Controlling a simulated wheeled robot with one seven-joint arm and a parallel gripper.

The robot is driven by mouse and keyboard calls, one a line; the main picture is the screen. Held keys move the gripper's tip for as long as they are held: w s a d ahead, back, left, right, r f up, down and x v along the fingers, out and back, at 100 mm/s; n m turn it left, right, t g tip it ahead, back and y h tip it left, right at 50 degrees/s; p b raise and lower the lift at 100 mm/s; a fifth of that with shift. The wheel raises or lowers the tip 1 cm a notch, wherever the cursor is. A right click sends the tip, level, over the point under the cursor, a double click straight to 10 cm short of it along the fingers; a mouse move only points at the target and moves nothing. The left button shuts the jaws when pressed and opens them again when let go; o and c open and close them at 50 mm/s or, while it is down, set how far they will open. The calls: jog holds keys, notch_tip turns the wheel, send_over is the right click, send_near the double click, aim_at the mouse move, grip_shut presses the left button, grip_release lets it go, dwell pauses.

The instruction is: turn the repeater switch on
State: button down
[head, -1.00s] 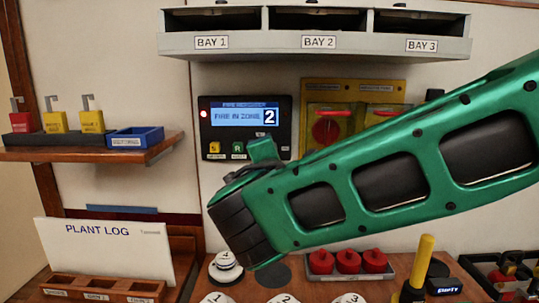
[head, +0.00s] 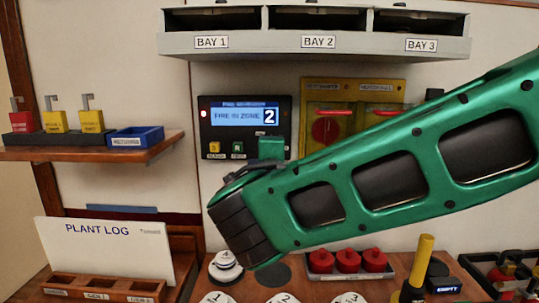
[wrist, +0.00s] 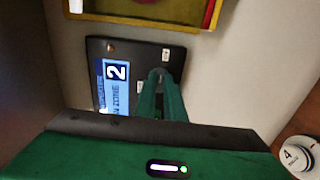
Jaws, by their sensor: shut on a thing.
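The black wall panel (head: 247,133) carries a lit blue display (head: 244,117) reading "FIRE IN ZONE 2" and a red lamp (head: 203,114). A yellow button (head: 214,148) and a green button (head: 238,149) sit below the display. My gripper (head: 271,148) is at the panel's lower right corner, and its green fingers cover what is there. In the wrist view my gripper (wrist: 161,78) meets the panel face (wrist: 140,56) with its fingers close together. They are shut on a small dark part, apparently the repeater switch, which is mostly hidden. Its position cannot be read.
A yellow panel (head: 345,90) with a red knob (head: 325,130) is right of the black panel, partly behind my arm. A bay shelf (head: 290,47) juts out above. White numbered knobs (head: 226,262) and a tray of red caps (head: 347,262) stand below.

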jog(key=shift+d+f, duration=0.15)
jog(key=shift+f, duration=0.1)
jog(key=c, duration=1.9)
grip_release()
jog(key=shift+o, duration=0.3)
jog(key=shift+r, duration=0.1)
jog(key=s, duration=1)
jog(key=shift+s+a, duration=0.2)
jog(key=shift+s, duration=0.15)
